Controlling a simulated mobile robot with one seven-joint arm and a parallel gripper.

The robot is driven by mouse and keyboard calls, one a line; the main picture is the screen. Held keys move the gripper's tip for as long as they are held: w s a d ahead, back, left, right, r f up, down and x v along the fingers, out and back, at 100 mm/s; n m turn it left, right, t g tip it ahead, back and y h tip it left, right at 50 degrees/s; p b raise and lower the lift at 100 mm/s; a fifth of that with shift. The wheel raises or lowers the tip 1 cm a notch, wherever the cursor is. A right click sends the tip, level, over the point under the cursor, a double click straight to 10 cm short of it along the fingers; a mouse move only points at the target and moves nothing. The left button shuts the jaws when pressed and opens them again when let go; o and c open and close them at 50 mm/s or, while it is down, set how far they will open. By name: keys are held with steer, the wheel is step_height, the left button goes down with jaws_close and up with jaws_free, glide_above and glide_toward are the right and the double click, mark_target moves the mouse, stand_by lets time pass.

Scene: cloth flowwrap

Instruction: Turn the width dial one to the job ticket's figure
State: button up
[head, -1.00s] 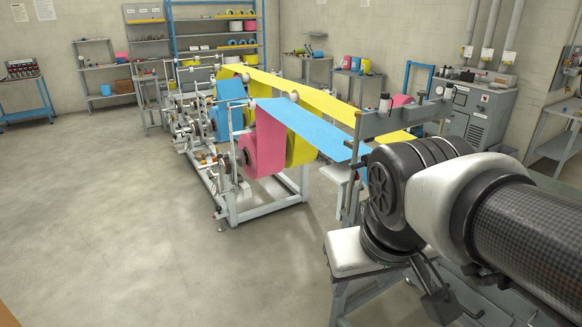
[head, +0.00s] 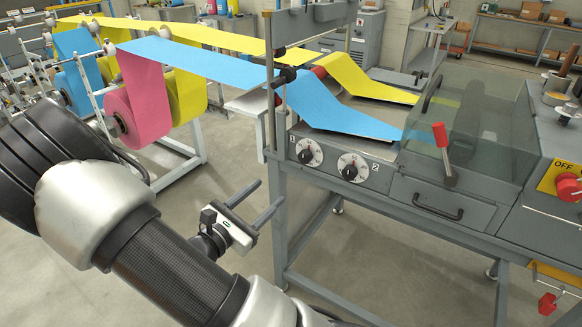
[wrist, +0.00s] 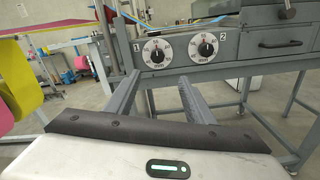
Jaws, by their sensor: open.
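Width dial one (head: 309,152) is a round white-scaled dial with a black knob and a small red mark, on the grey machine's front beside a plate reading 1. It also shows in the wrist view (wrist: 156,53), ahead of the fingers. A like dial, dial two (head: 352,167), sits to its right, and also shows in the wrist view (wrist: 204,48). I cannot make out a job ticket.
Blue film (head: 335,108) and yellow film (head: 365,80) run into the machine above the dials. A clear cover (head: 475,130), a red-handled lever (head: 442,145) and a drawer handle (head: 438,207) lie right. A red button (head: 568,187) is at far right. Floor before the panel is clear.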

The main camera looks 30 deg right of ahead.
mark_target(303, 159)
steer(key=shift+t, duration=0.3)
steer(key=b+x, duration=0.2)
steer(key=x, duration=1.5)
steer(key=shift+w+d+f, duration=0.15)
steer(key=shift+w, duration=0.05)
steer(key=c, duration=1.1)
steer(key=shift+o, duration=0.2)
steer(key=shift+n, duration=0.3)
